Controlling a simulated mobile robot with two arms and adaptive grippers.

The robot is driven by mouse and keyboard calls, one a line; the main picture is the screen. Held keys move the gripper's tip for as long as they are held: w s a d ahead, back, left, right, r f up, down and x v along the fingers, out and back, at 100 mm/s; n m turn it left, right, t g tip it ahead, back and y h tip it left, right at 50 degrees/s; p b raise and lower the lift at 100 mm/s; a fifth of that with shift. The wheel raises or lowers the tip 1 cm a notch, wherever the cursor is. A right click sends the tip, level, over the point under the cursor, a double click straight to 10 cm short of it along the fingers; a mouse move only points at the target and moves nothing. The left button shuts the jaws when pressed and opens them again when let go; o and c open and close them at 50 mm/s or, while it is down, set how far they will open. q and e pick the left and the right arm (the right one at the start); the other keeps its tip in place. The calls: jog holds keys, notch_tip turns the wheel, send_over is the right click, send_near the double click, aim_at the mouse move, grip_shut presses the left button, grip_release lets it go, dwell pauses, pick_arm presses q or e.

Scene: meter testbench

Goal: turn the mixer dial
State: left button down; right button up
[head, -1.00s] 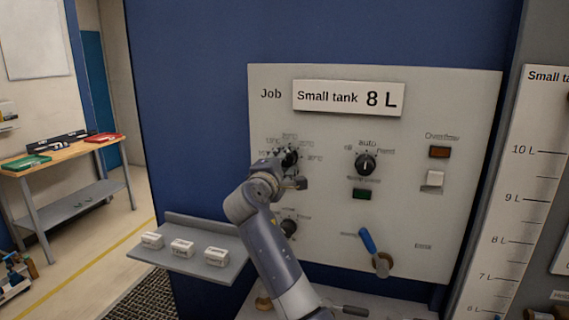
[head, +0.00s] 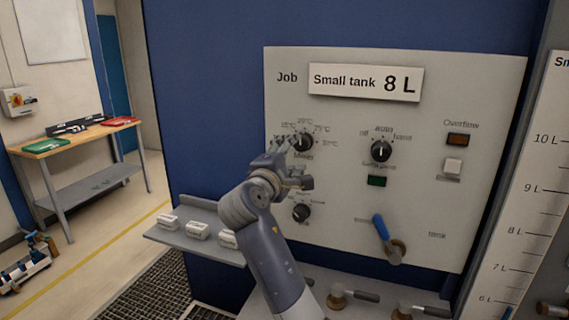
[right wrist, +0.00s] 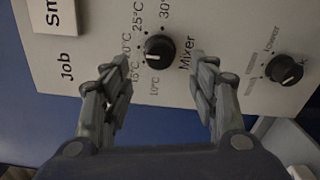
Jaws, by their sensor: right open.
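The mixer dial (head: 303,142) is a round black knob on the grey panel, at upper left below the job sign, with a temperature scale around it. It also shows in the right wrist view (right wrist: 159,48), above the word "Mixer". Its exact setting is too small to read surely. My right gripper (head: 293,167) is just in front of the panel, slightly below the dial in the head view. In the right wrist view the gripper (right wrist: 160,70) is open, with one finger on each side of the dial. No contact with the dial is visible. My left gripper is out of view.
The panel also holds an off/auto/hand knob (head: 381,150), a lower black knob (head: 301,212), a blue lever (head: 381,228) and a white switch (head: 453,166). A shelf (head: 180,240) with several white blocks juts out at left. The job sign (head: 366,82) reads "Small tank 8 L".

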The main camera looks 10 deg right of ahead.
jog(key=v, duration=0.5)
